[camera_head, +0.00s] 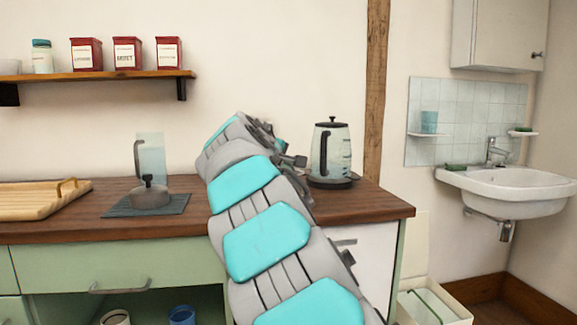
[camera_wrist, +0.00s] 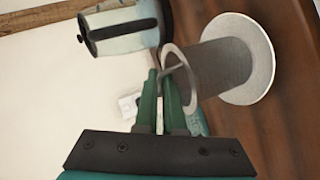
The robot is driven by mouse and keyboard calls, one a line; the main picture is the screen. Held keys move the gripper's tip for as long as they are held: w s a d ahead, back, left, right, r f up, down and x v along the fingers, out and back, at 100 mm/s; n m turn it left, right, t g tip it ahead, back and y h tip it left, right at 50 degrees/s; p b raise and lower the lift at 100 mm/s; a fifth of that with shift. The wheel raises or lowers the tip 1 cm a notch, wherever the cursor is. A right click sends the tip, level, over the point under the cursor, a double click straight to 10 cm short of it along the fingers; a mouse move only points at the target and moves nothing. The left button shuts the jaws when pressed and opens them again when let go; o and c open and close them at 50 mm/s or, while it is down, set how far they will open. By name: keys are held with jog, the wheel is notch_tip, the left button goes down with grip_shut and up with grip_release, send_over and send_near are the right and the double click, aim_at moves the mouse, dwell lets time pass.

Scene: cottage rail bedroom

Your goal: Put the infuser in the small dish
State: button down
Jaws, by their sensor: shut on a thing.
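In the wrist view, my gripper (camera_wrist: 161,74) is shut on the infuser (camera_wrist: 217,68), at the ring-like rim or handle at its upper end. The infuser is a dark grey cylinder. The small dish (camera_wrist: 262,62), a pale round disc, shows at the infuser's lower end, with the brown worktop around it. The infuser's lower end overlaps the dish in this view; I cannot tell whether it touches it or hangs just above it. In the head view my arm hides the infuser, the dish and the fingertips.
A glass kettle (camera_head: 331,150) stands on the worktop right of my arm and close to the gripper in the wrist view (camera_wrist: 120,28). A sink (camera_head: 510,187) is right.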

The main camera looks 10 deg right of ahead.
jog(key=c, duration=1)
grip_release()
jog(key=shift+f, duration=0.1)
jog(key=v, duration=1.2)
jog(key=shift+b, duration=0.4)
